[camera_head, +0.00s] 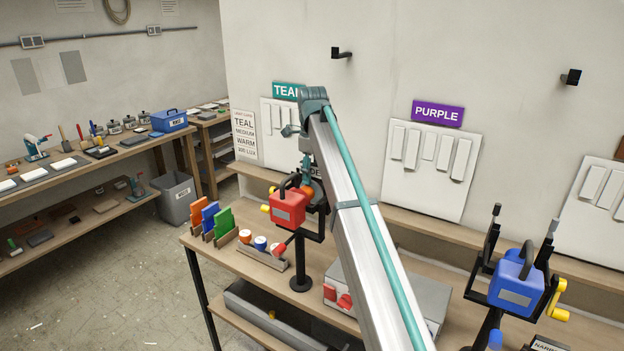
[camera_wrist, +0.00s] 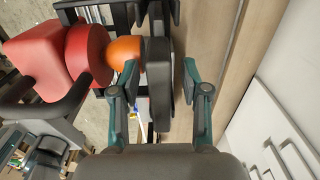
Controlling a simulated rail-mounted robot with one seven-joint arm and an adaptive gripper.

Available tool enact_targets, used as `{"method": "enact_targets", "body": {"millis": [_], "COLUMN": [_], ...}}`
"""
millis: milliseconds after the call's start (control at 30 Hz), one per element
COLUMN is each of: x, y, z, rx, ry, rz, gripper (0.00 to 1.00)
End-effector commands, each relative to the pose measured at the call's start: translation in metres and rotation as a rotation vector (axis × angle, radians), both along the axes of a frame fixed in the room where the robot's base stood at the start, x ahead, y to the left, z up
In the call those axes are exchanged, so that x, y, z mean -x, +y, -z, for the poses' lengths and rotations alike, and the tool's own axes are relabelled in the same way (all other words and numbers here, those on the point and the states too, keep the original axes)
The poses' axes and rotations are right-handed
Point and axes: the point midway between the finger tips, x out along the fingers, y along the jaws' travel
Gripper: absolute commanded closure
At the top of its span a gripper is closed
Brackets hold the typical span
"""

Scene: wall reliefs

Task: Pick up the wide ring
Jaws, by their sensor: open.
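My gripper (camera_wrist: 160,74) is open in the wrist view, with one teal-and-grey finger at each side of a dark grey upright piece (camera_wrist: 158,85). This piece may be the wide ring seen edge-on, but I cannot tell for sure. No clear gap shows between it and the left finger; a gap shows at the right finger. In the head view my gripper (camera_head: 306,168) is beside the red lamp (camera_head: 288,207) on its dark stand, partly hidden by my arm. The red lamp (camera_wrist: 40,60) and an orange knob (camera_wrist: 125,52) are left of the fingers in the wrist view.
A blue lamp (camera_head: 516,281) stands at the right. Orange, blue and green panels (camera_head: 210,217) and small pots (camera_head: 260,243) sit on the bench's left part. The wall carries white relief boards (camera_head: 430,165) under coloured signs, and black pegs (camera_head: 341,53) stick out.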

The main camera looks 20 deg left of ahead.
Motion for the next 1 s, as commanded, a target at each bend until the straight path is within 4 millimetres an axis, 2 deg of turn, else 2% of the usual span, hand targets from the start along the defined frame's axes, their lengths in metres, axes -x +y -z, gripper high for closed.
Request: {"method": "enact_targets", "body": {"millis": [233,267,500,533,1000], "x": [-0.0002,-0.0002,-0.0002,-0.0002,-0.0004], "y": [-0.0001,-0.0001,0.0000,0.0000,-0.0002], "z": [0.0035,0.0035,0.0034,0.0034,0.0017], "rx": [-0.001,-0.001,-0.001,-0.001,-0.001], "ry": [-0.001,-0.001,-0.001,-0.001,-0.001], "rz": [0.000,0.000,0.000,0.000,0.000], "gripper": [0.54,0.57,0.97,1.00,1.00]}}
